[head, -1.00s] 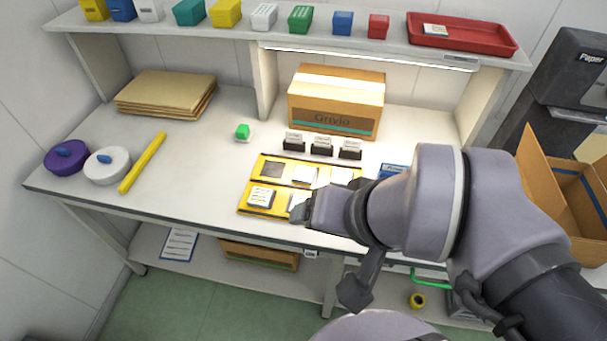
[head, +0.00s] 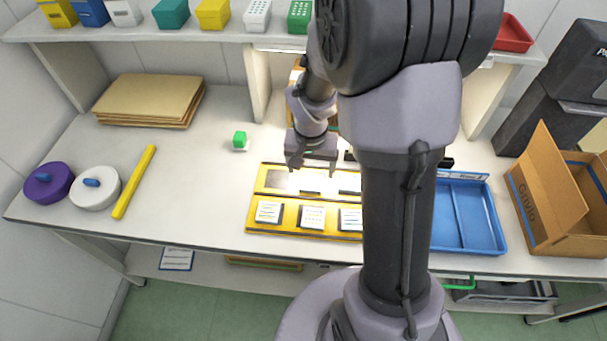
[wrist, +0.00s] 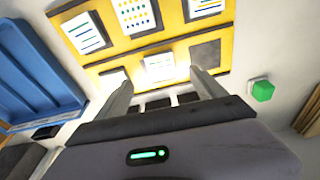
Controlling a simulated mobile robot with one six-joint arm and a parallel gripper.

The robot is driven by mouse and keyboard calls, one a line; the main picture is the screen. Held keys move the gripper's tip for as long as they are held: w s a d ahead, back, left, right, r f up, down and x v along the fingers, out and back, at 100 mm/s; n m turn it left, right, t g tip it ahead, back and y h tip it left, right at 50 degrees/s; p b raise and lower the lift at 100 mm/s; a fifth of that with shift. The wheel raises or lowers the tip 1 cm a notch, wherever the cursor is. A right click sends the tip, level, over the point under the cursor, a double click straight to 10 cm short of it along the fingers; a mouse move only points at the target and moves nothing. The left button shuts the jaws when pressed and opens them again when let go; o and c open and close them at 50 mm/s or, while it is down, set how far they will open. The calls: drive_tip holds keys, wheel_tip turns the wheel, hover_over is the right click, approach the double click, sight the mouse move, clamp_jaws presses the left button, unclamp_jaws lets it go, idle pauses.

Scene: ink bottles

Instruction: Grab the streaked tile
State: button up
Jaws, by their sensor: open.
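Two yellow racks (head: 259,225) hold square white tiles. In the front row, a left tile (head: 268,211) and a right tile (head: 350,219) carry line-like streaks, and the middle tile (head: 312,216) carries dots. The back row has an empty dark slot at left (head: 278,180) and pale tiles beside it, washed out by glare. I cannot tell for certain which tile is the streaked one. My gripper (head: 312,170) is open and empty above the back row. In the wrist view, its fingers (wrist: 161,78) frame the middle back tile (wrist: 160,66), which shows faint lines, apart from it.
A blue tray (head: 482,222) lies right of the racks, with an open cardboard box (head: 560,190) beyond. A small green block (head: 240,138) stands behind left. My arm hides part of the table.

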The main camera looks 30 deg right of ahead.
sight(311, 182)
drive_tip(key=f+b, duration=0.1)
drive_tip(key=f, duration=0.1)
drive_tip(key=w+f+b, duration=0.1)
drive_tip(key=f, duration=0.2)
drive_tip(key=d+f+b, duration=0.1)
drive_tip(key=f, duration=0.2)
drive_tip(key=shift+w, duration=0.3)
drive_tip(key=shift+r, duration=0.1)
drive_tip(key=shift+c, duration=1.1)
drive_tip(key=c, duration=1.3)
drive_tip(key=shift+r, duration=0.15)
